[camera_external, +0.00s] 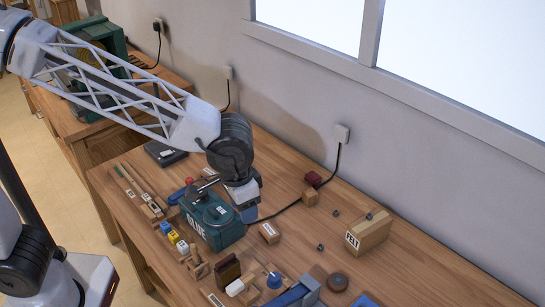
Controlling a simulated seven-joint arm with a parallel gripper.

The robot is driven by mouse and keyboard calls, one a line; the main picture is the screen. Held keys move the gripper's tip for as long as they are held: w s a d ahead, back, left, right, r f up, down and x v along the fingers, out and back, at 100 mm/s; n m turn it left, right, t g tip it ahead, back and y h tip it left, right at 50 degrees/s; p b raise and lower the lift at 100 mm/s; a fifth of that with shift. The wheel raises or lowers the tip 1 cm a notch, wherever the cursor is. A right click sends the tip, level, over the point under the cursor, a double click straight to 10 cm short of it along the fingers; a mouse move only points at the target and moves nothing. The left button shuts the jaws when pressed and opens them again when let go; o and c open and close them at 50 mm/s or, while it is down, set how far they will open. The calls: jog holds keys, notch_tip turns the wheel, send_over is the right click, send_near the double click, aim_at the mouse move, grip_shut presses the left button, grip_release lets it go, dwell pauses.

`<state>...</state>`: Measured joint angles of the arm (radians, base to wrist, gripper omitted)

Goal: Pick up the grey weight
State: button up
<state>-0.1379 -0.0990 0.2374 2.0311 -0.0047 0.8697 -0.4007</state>
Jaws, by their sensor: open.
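Small dark grey pieces that look like weights lie at the right of the bench: one near the wall (337,212), one nearer the front (320,247), and one on or against the box marked FELT (369,216). They are too small to tell apart, so I cannot tell which is the grey weight. My gripper (249,213) hangs over the bench by the right side of the green glue pot (213,232), left of these pieces and apart from them. It is open. Its fingers are partly hidden by the wrist, and I see nothing held.
A black cable (290,208) crosses the bench. A brown round piece (338,282) and a blue tool (291,295) lie in front. The bench's right end (435,270) is clear.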

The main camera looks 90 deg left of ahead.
jog(key=w+a+f+n, duration=0.1)
jog(key=w+a+f, duration=0.25)
jog(key=w, duration=0.25)
jog(key=w+a+f+n, duration=0.1)
jog(key=w+a+f, duration=0.1)
jog(key=w+f, duration=0.3)
jog(key=n+g, duration=0.1)
jog(key=n, duration=0.2)
send_over(321, 245)
notch_tip(321, 245, down, 11)
jog(key=shift+f, duration=0.1)
jog(key=shift+f, duration=1.25)
jog(key=shift+a+f, duration=0.1)
jog(key=shift+f, duration=2.5)
